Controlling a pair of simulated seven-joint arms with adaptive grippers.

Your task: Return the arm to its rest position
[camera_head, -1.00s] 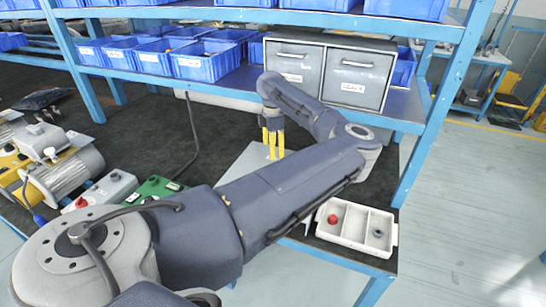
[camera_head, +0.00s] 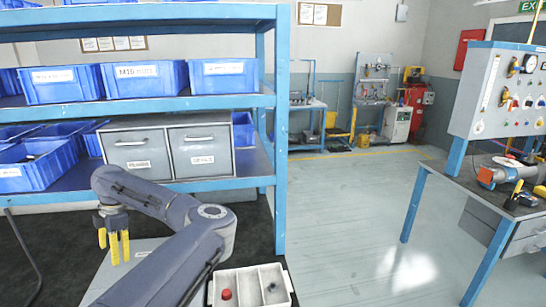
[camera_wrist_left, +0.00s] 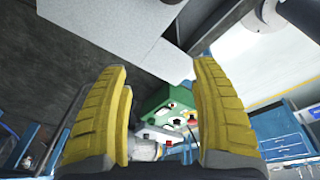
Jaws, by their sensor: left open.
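My left arm reaches in from the bottom of the head view. My left gripper (camera_head: 115,246) has yellow fingers pointing down, above the bench at the left edge of a light grey plate (camera_head: 141,251). In the left wrist view, the two yellow fingers (camera_wrist_left: 158,115) stand wide apart with nothing between them. A green box (camera_wrist_left: 178,103) with coloured buttons shows beyond them. My right gripper is not in view.
A white divided tray (camera_head: 278,299) on the bench holds a red part (camera_head: 226,294) and a dark part (camera_head: 272,287). Grey drawers (camera_head: 168,150) and blue bins (camera_head: 144,79) fill the shelf behind. Open floor (camera_head: 350,220) lies right; a control panel (camera_head: 500,95) stands beyond.

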